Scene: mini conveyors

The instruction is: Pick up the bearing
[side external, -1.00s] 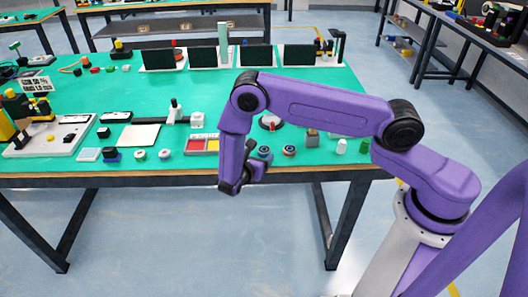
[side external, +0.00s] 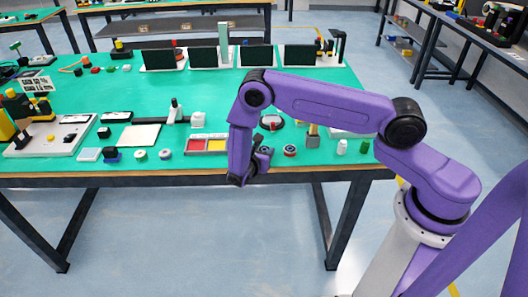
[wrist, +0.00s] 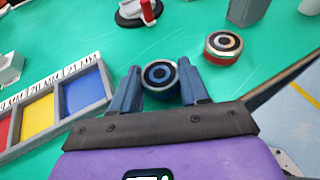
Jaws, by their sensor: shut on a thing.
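The bearing (wrist: 160,76), a round piece with a blue side and dark and pale rings on its top face, sits between the two fingers of my gripper (wrist: 158,84) in the wrist view. My gripper is shut on it, one finger on each side. In the side external view my gripper (side external: 264,158) is at the front edge of the green table, and the bearing is mostly hidden behind the fingers. I cannot tell whether the bearing still touches the table.
A similar round piece with a red side (wrist: 223,46) stands to the right, with a grey block (wrist: 250,10) behind it. A tray with red, yellow and blue compartments (side external: 208,136) lies close on the left. The table (side external: 330,100) has free green surface farther back.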

